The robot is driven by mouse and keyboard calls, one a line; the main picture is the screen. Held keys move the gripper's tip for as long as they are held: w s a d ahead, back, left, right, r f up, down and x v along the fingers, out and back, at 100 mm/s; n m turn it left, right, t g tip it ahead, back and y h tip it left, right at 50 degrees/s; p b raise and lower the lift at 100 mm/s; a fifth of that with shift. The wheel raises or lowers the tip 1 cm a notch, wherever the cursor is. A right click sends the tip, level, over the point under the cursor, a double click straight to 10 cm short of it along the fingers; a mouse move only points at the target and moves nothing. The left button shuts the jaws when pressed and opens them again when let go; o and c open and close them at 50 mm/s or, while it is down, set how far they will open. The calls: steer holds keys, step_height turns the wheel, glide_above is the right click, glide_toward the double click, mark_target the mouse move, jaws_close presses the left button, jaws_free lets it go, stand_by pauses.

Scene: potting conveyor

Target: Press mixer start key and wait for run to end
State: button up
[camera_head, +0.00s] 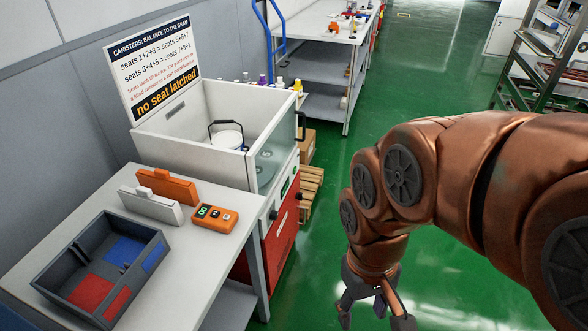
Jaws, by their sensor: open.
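The mixer (190,135) is a white open-topped cabinet with a red lower front, left of centre. A white pail (228,135) with a dark handle is inside it. A narrow panel (285,188) with a green display and dark knobs runs along its front, seen at a steep angle. I cannot make out which part is the start key. My gripper (376,314) points down, open and empty, over the green floor. It is to the right of the mixer front and apart from it.
A table (205,265) at left holds a grey tray (50,270) with red and blue sections, orange and white blocks, and an orange handheld device (214,218). A sign (152,65) reads "no seat latched". A pallet (311,190) and shelves stand behind. The aisle floor is clear.

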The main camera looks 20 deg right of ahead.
jaws_close()
stand_by(1.4)
